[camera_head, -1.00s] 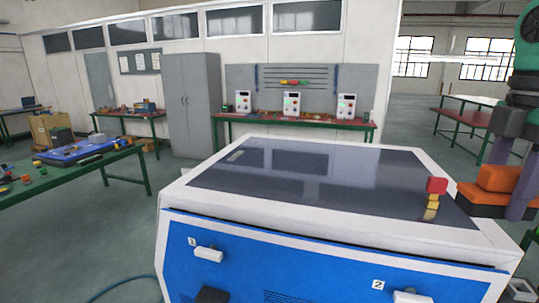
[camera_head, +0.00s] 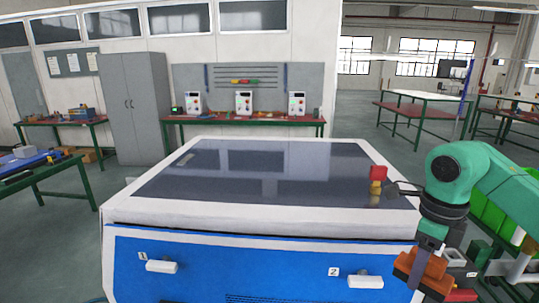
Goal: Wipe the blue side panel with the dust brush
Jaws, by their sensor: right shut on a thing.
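The blue side panel (camera_head: 230,265) is the front face of a white machine cabinet, below its top. It carries two white handles, one near the label 1 (camera_head: 161,266) and one near the label 2 (camera_head: 365,282). My right gripper (camera_head: 424,268) is at the panel's right end, shut on an orange-brown block that looks like the dust brush (camera_head: 437,267). The brush is close to the cabinet's right front corner; I cannot tell whether it touches the panel. Its bristles cannot be made out. My left gripper is not in view.
The cabinet's dark glossy top (camera_head: 260,172) bears a red and yellow button (camera_head: 377,175) near its right edge. Green bins (camera_head: 490,215) and other items stand at the right. A table with a blue mat (camera_head: 30,163) is at the left. Workbenches line the back wall.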

